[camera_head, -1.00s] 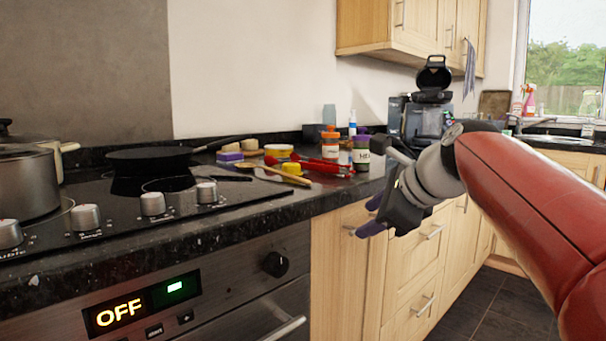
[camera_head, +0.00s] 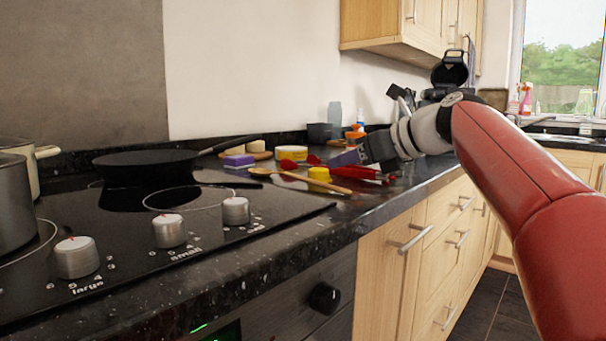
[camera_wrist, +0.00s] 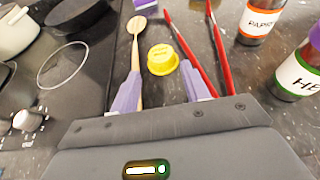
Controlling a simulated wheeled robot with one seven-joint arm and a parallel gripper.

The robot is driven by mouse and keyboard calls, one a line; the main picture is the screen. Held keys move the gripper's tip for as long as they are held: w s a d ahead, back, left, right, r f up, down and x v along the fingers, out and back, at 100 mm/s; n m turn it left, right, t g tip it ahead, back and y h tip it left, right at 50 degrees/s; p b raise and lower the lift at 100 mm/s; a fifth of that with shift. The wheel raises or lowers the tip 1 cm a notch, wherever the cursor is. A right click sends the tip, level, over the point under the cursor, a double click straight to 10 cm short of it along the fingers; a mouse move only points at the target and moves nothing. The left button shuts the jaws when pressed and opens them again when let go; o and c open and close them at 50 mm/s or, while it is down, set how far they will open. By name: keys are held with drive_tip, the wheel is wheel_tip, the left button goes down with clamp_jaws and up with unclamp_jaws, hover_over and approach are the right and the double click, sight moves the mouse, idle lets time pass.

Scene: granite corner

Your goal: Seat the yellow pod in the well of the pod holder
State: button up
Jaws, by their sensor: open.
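The yellow pod (camera_head: 319,175) lies on the dark granite counter, beside the wooden spoon. In the wrist view, the pod (camera_wrist: 162,59) sits ahead of and between my two purple fingertips. My gripper (camera_head: 347,159) is open and empty, above the counter to the right of the pod. Its fingers (camera_wrist: 160,88) are apart, with a wooden handle by the left one and red tongs by the right one. The black machine with its lid raised (camera_head: 450,70) stands farther back, partly hidden by my arm. I cannot make out the pod holder's well.
The wooden spoon (camera_head: 300,181) and red tongs (camera_head: 340,170) lie close to the pod. A paprika jar (camera_wrist: 262,20) and a green-labelled jar (camera_wrist: 300,75) stand at the right in the wrist view. The hob (camera_head: 150,220) and a frying pan (camera_head: 155,163) are to the left.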

sight(323, 169)
drive_tip(key=x, duration=0.7)
drive_tip(key=shift+w+a+f+b, duration=0.1)
drive_tip(key=shift+f+b, duration=0.25)
drive_tip(key=c, duration=0.7)
drive_tip(key=shift+r, duration=0.1)
